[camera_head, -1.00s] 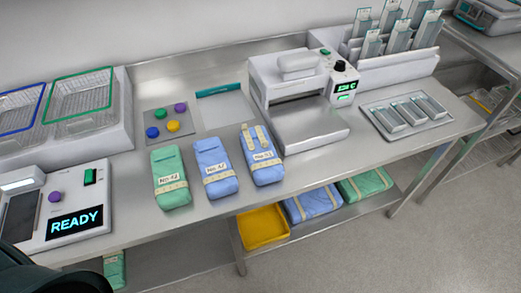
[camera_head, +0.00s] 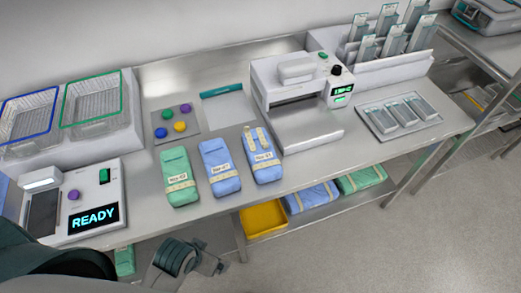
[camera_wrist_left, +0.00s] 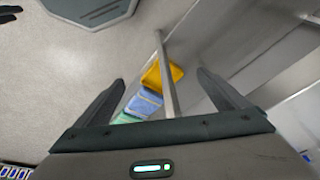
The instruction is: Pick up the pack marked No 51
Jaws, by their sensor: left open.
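Three packs stand in a row on the steel bench in the head view: a green pack (camera_head: 179,177), a blue pack (camera_head: 218,168) and another blue pack (camera_head: 262,156) at the right with two strips at its top. Each has a small label on a pale band. The right blue pack's label seems to read No 51, but the print is blurred. My left gripper (camera_head: 212,264) is low in front of the bench, apart from the packs. In the left wrist view my left gripper (camera_wrist_left: 162,88) is open and empty, its fingers spread above the floor and lower shelf.
A READY console (camera_head: 94,217) stands at the bench's left, below two wire baskets (camera_head: 91,103). A white machine (camera_head: 300,141) stands right of the packs, then a steel tray (camera_head: 402,118). A yellow bin (camera_head: 263,218) and more packs (camera_head: 312,197) lie on the lower shelf.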

